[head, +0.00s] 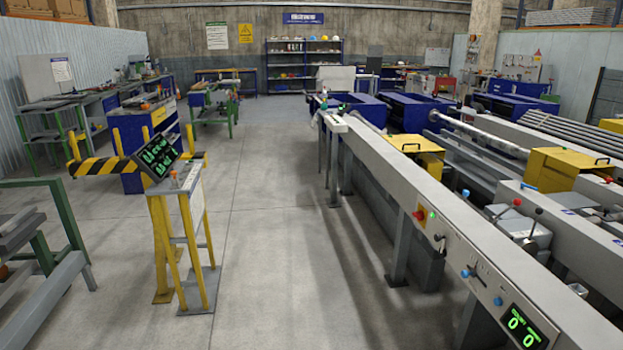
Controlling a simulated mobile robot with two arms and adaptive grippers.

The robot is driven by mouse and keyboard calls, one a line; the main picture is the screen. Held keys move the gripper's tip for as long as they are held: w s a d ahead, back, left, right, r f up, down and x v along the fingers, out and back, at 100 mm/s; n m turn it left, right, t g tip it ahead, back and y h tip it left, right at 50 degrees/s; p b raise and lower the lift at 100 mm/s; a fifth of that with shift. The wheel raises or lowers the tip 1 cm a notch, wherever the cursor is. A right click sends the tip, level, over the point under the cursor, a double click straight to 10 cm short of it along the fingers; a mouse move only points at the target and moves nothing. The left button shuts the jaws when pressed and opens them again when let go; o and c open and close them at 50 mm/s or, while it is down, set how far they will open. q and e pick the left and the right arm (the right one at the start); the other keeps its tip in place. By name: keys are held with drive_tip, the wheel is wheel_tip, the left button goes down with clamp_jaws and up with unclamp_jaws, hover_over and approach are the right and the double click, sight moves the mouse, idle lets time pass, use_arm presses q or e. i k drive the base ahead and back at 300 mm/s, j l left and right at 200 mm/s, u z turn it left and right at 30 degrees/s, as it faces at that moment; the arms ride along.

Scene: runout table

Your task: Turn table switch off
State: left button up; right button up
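A long grey runout table (372,153) runs from the far middle to the near right. On its side face is a yellow plate with a red knob (420,213) and a small green light (432,215) that looks lit. Nearer on the same face are blue knobs (466,273), small marks and a dark display (523,326) with green digits that look like zeros. I cannot tell which control is the table switch, or its position. Neither of my grippers is in view.
A yellow stand (160,225) with a lit green display (158,157) and a striped barrier (97,167) stands at the left. A green-framed bench (75,225) is at the near left. The concrete floor (262,210) between stand and table is clear.

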sight(419, 216)
drive_tip(key=i, duration=1.8)
drive_tip(key=i+j+z, duration=0.1)
drive_tip(key=i+z, duration=0.25)
drive_tip(key=i, duration=0.25)
drive_tip(key=i+j+z, duration=0.35)
drive_tip(key=i, duration=0.2)
drive_tip(key=i+j+z, duration=0.35)
drive_tip(key=i, duration=0.2)
